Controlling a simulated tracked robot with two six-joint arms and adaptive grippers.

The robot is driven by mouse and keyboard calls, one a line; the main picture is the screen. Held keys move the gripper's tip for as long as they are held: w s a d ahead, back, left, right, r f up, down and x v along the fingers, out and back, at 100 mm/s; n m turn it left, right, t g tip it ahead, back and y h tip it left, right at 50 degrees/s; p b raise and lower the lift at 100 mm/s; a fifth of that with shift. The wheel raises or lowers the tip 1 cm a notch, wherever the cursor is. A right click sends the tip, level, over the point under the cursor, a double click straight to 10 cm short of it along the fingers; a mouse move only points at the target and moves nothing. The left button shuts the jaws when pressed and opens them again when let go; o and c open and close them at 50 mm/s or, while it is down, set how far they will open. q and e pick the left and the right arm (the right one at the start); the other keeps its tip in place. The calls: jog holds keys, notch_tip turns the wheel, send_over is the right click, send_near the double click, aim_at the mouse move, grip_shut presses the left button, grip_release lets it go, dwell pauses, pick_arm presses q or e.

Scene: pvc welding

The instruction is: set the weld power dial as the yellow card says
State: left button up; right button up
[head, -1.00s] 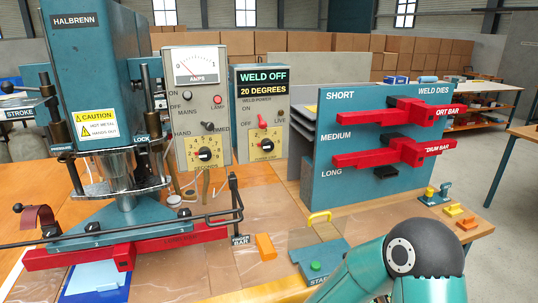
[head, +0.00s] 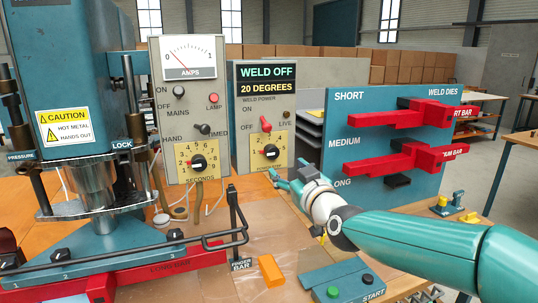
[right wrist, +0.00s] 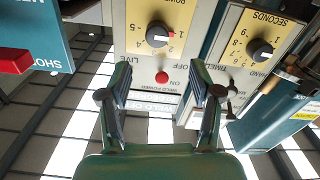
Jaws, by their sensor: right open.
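The weld power dial (head: 271,152) is a black knob on a yellow scale plate, low on the grey box whose display (head: 266,81) reads WELD OFF, 20 DEGREES. It shows upside down in the right wrist view (right wrist: 158,36); its exact setting is too small to read. My right gripper (head: 289,176) is open just in front of and below this dial. In the right wrist view its fingers (right wrist: 161,88) are spread and empty, with the dial beyond their tips. I cannot make out a separate yellow card with a setting. My left gripper is not in view.
Left of the dial is the seconds dial (head: 198,163) on the amps box. A red-tipped weld power switch (head: 266,124) sits just above the dial. The blue weld dies rack (head: 350,125) with red bars stands close on the right. An orange block (head: 271,270) lies on the bench.

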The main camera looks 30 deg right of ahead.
aim_at(273, 154)
jog(key=p+x, duration=0.1)
jog(key=x, duration=1)
jog(key=shift+w+d+p, duration=0.35)
jog(key=shift+p, duration=0.05)
